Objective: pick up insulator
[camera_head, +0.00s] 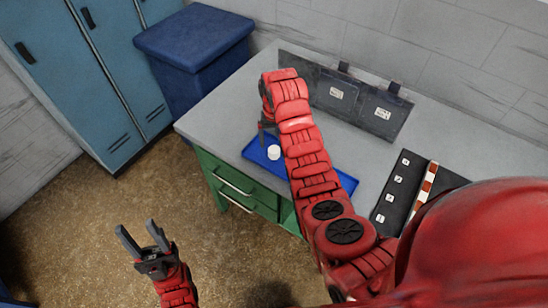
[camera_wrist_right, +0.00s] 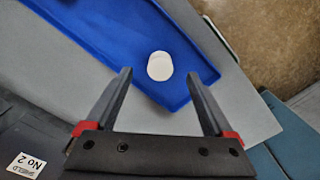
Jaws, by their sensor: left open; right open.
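The insulator appears as a small white cylinder (camera_head: 274,152) near the left end of a blue tray (camera_head: 343,181) on the grey workbench. In the right wrist view the white cylinder (camera_wrist_right: 160,66) stands on the blue tray (camera_wrist_right: 95,28), just beyond and between my fingertips. My right gripper (camera_wrist_right: 158,85) is open and empty above the tray; in the head view (camera_head: 266,133) it is at the tray's left end, partly hidden by its arm. My left gripper (camera_head: 138,238) is open and empty over the floor, left of the bench.
Dark panels with labels (camera_head: 350,100) stand at the back of the bench. A black numbered board (camera_head: 405,190) with a red-and-white rod lies to the right. A blue bin (camera_head: 195,50) and blue lockers (camera_head: 85,60) stand behind left. Green drawers (camera_head: 235,180) are under the bench.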

